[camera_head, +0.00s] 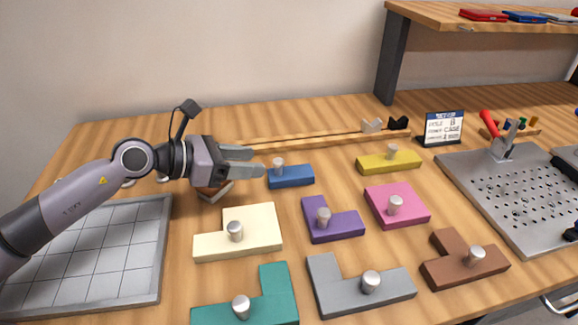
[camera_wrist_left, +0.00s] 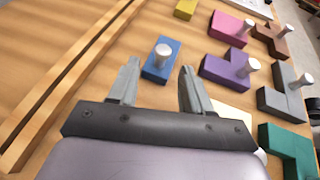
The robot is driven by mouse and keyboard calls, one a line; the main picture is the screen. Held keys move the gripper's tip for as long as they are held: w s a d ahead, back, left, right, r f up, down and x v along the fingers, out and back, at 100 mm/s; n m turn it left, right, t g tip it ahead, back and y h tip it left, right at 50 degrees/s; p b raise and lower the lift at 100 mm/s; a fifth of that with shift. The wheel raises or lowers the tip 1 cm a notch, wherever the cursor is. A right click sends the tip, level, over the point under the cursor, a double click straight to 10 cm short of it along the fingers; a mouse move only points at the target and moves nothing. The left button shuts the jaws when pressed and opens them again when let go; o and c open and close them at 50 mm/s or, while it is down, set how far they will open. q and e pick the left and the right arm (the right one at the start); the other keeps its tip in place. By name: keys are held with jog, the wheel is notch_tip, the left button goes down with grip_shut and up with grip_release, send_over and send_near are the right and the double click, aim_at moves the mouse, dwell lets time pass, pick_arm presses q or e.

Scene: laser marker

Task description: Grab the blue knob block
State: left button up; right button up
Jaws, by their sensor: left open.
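The blue knob block (camera_head: 291,177) lies flat on the wooden table, with a silver knob standing up near its left end. It also shows in the left wrist view (camera_wrist_left: 159,68), just beyond the fingertips and between their lines. My left gripper (camera_head: 262,162) comes in from the left, and its fingers point right at the block. In the left wrist view the two fingers (camera_wrist_left: 159,72) are spread apart with nothing between them, and the knob stands ahead of the gap. My right gripper is not in view.
Purple (camera_head: 341,226), cream (camera_head: 262,222), yellow (camera_head: 375,163) and pink (camera_head: 411,211) knob blocks lie around, with teal, grey and brown ones nearer. A wooden rail (camera_head: 310,139) runs behind. A grey gridded tray (camera_head: 90,245) is at left, a perforated metal plate (camera_head: 520,200) at right.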

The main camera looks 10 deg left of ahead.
aim_at(277, 161)
pick_arm(q)
jog(key=shift+w+d+f, duration=0.1)
jog(key=shift+w+d, duration=0.25)
jog(key=shift+s+p+x, duration=0.25)
jog(key=shift+p+x, duration=0.35)
jog(key=shift+x, duration=2.45)
jog(key=shift+f, duration=0.2)
jog(key=shift+c, duration=0.3)
grip_shut()
